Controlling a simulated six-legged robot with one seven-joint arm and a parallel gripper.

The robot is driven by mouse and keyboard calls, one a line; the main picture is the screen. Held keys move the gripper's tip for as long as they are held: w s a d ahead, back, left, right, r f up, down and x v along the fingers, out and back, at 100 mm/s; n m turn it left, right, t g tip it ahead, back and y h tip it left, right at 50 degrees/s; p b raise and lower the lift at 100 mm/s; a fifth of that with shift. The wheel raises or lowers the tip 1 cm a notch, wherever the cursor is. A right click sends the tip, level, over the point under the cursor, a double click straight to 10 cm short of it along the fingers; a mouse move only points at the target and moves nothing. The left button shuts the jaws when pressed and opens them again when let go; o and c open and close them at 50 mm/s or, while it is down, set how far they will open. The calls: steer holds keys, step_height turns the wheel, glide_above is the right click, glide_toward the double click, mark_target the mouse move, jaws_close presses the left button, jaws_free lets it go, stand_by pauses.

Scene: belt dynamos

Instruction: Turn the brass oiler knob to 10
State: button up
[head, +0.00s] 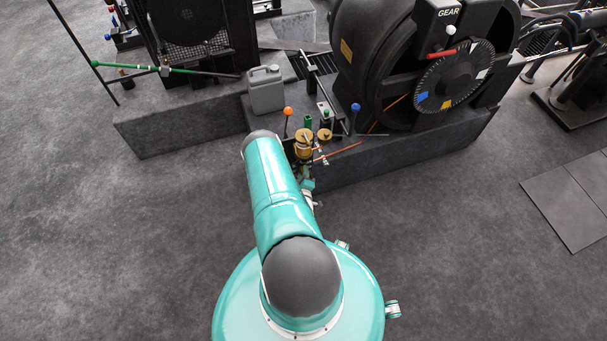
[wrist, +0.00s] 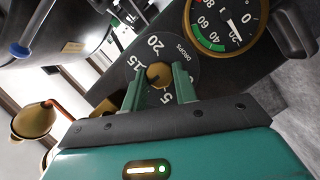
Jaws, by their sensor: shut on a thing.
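The brass oiler knob (wrist: 158,76) sits at the centre of a dark dial (wrist: 178,62) marked DROPS in the wrist view. White numbers 20, 15 and 5 show around it; the 10 is not visible. My gripper (wrist: 160,82) has its two green fingers on either side of the knob and is shut on it. The fingers cover part of the dial, and I cannot make out the knob's pointer. In the head view, brass oiler parts (head: 303,145) show just beyond my arm, which largely hides the gripper.
A round gauge (wrist: 226,20) with a white needle sits beside the dial. A brass cup (wrist: 34,120) is at the wrist view's left. An orange-topped lever (head: 288,112), a blue-topped lever (head: 355,108) and a grey can (head: 265,90) stand close by. The large GEAR wheel (head: 455,75) is to the right.

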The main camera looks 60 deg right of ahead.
steer(key=shift+n, duration=0.4)
steer(key=o, duration=1)
steer(key=shift+c, duration=0.2)
steer(key=v, duration=1.3)
steer(key=shift+s+a, duration=0.2)
steer(key=shift+a, duration=0.2)
steer(key=shift+f, duration=0.1)
